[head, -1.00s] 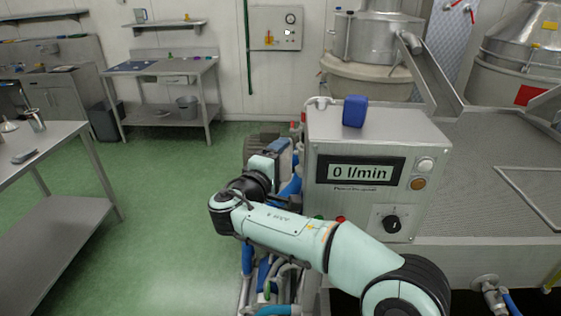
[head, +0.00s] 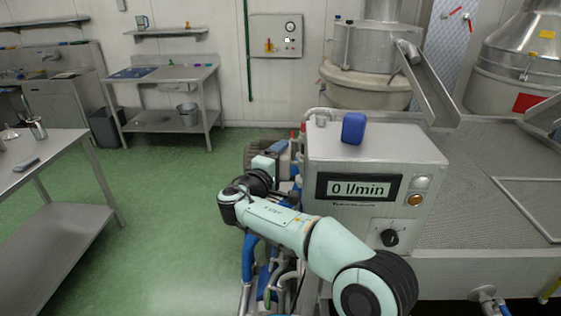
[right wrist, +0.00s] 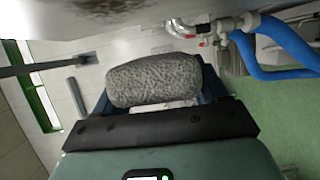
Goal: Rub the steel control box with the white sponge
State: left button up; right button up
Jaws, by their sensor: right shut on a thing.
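The steel control box (head: 325,215) stands right of centre in the head view, with a "0 l/min" display, two round lamps and a black knob on its front. My right gripper (head: 281,150) is beside the box's left side, partly hidden behind my own wrist. In the right wrist view, my right gripper (right wrist: 157,92) is shut on the sponge (right wrist: 152,78), a rough block that looks grey in the shade. A pale metal surface with a brown smudge runs along the top of that view, close to the sponge; contact cannot be told. My left gripper is out of view.
A blue container (head: 353,128) stands on top of the box. Blue hoses (head: 249,258) and pipes run below its left side. A steel table (head: 45,160) is at the left, a workbench (head: 165,75) at the back. Green floor between them is clear.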

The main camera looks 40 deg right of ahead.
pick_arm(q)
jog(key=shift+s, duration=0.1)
pick_arm(e)
jog(key=shift+s, duration=0.1)
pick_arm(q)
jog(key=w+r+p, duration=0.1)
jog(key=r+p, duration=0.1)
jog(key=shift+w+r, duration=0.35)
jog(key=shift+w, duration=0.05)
pick_arm(e)
jog(key=w+a, duration=0.4)
jog(key=shift+a, duration=0.3)
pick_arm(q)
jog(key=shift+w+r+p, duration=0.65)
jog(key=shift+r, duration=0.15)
pick_arm(e)
jog(key=shift+w+a, duration=0.95)
jog(key=shift+a, duration=0.2)
